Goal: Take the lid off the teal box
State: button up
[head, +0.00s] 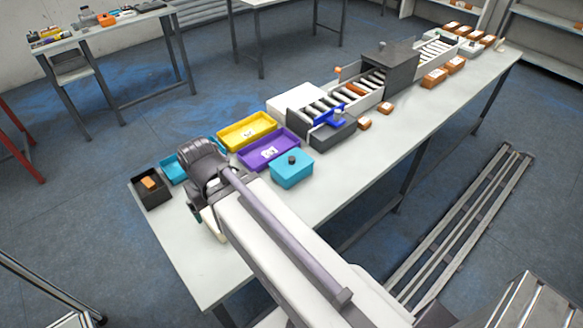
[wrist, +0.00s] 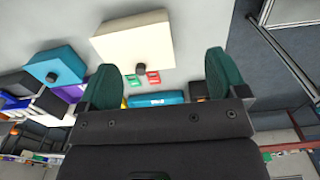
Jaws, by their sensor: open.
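The teal box (head: 291,172) stands on the table right of my arm, in front of the purple tray. Its teal lid, with a dark round knob (head: 292,159), sits on top. In the wrist view the teal box (wrist: 55,68) is at the left, outside my fingers, with its knob towards the lower left of its top. My gripper (wrist: 160,65) is open, its two green fingers wide apart with nothing between them. It is apart from the teal box. In the head view my arm hides most of the gripper.
A cream box with a dark knob (wrist: 130,38) lies ahead of my fingers, with small red and green pieces beside it. The purple tray (head: 262,160), yellow tray (head: 270,124) and black bin (head: 158,200) stand close by. A conveyor (head: 325,112) runs along the table beyond.

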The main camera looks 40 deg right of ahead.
dwell(0.3)
jog(key=c, duration=0.6)
